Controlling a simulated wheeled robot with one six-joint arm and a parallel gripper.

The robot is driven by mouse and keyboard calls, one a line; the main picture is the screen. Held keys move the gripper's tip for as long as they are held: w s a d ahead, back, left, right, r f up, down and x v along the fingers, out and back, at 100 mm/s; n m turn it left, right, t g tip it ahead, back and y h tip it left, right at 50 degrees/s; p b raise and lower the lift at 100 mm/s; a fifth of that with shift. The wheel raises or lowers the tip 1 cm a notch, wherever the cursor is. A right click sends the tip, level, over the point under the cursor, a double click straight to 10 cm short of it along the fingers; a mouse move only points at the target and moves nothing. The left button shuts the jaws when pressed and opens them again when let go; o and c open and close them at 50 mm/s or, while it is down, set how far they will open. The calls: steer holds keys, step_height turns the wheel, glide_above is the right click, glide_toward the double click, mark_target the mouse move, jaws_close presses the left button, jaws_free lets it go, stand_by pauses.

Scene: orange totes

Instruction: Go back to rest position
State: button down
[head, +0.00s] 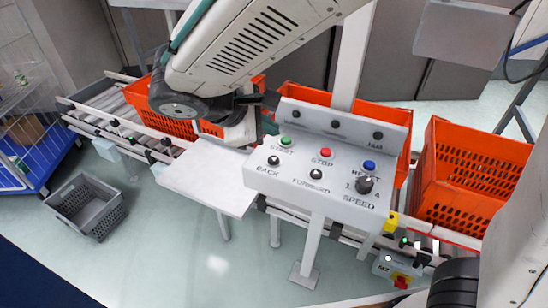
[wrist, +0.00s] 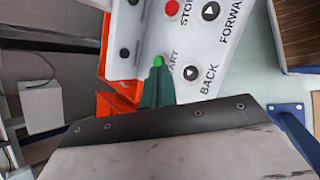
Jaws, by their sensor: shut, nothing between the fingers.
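My gripper (head: 268,126) is at the left end of the grey control panel (head: 262,178), just behind the green START button (head: 285,141). In the wrist view its teal fingers (wrist: 157,82) are together with nothing between them. Their tips appear right at the green button (wrist: 158,61); I cannot tell whether they touch it. My arm reaches in from the top of the head view, bent at the wrist.
A white platform (head: 205,182) adjoins the panel's left side. A grey crate (head: 88,207) lies on the floor, left. The front floor is mostly clear.

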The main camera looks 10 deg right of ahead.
stand_by(0.3)
steer(key=shift+s+f, duration=0.15)
steer(key=shift+f, duration=0.05)
steer(key=s, duration=0.1)
steer(key=s+d+f+m+g, duration=0.1)
steer(key=s+d+g, duration=0.1)
steer(key=shift+s+d+f+m+y, duration=0.1)
steer(key=shift+s+f+m+y, duration=0.1)
steer(key=shift+s+m+y, duration=0.15)
steer(key=s+d+r+m+g+y, duration=0.1)
steer(key=s+d+r+m+y, duration=0.1)
steer(key=s+d+m, duration=0.5)
steer(key=s+d+r+m+y, duration=0.3)
steer(key=s+d+m+y, duration=0.2)
steer(key=d, duration=0.7)
steer(key=s+m, duration=0.2)
steer(key=s, duration=0.1)
steer(key=shift+d+r+g, duration=0.25)
steer(key=shift+d+g, duration=0.1)
steer(key=shift+g, duration=0.05)
steer(key=shift+d, duration=0.15)
